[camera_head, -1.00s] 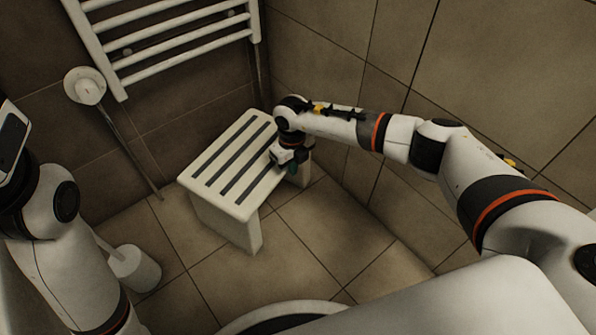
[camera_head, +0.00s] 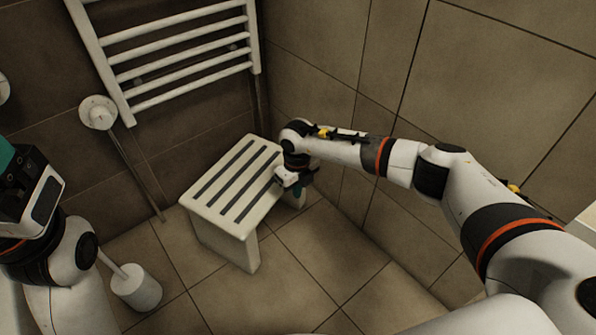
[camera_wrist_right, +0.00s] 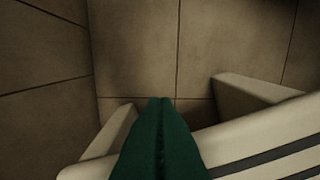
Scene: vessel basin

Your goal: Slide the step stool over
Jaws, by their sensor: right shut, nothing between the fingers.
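The white step stool (camera_head: 215,206) has a slatted top with dark gaps and stands upright on the tiled floor, near the corner of the walls. My right gripper (camera_head: 297,192) is at the stool's right edge, pointing down. In the right wrist view its green fingers (camera_wrist_right: 160,101) are together with nothing between them, and the stool's slatted top (camera_wrist_right: 258,142) shows beneath and right of them. Whether they touch the stool I cannot tell. My left gripper (camera_head: 8,155) shows only partly at the left edge, its fingertips cut off.
A white towel radiator (camera_head: 180,50) hangs on the wall behind the stool, with a pipe (camera_head: 145,175) running to the floor. A white toilet-brush holder (camera_head: 137,288) stands to the left. The tiled wall is close on the right. Floor in front of the stool is clear.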

